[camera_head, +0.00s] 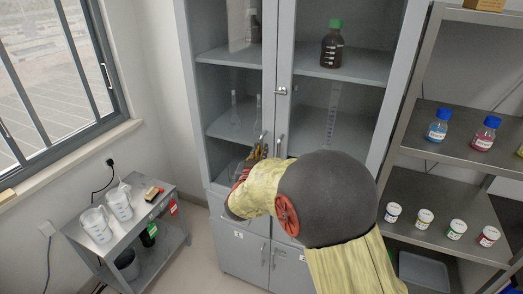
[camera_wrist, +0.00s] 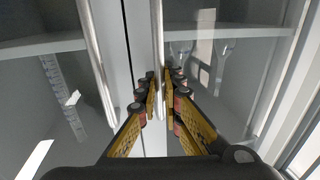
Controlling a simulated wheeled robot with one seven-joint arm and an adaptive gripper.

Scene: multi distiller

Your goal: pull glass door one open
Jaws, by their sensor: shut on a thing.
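The grey cabinet (camera_head: 227,200) has two upright glass doors side by side, and both look shut. The left glass door (camera_head: 225,95) has a slim vertical metal handle, which shows in the wrist view (camera_wrist: 158,35). The right glass door's handle (camera_head: 279,146) stands close beside it and also shows in the wrist view (camera_wrist: 95,60). My gripper (camera_head: 259,149) is at the left door's handle. In the wrist view its fingers (camera_wrist: 163,88) are shut on that handle, one on each side. My arm hides the lower right part of the cabinet.
Behind the glass are a brown bottle with a green cap (camera_head: 332,47) and flasks (camera_head: 235,112). A metal cart (camera_head: 150,213) with white jugs (camera_head: 97,224) stands left. Shelves with bottles and jars (camera_head: 437,126) stand right. Some floor shows between cart and cabinet.

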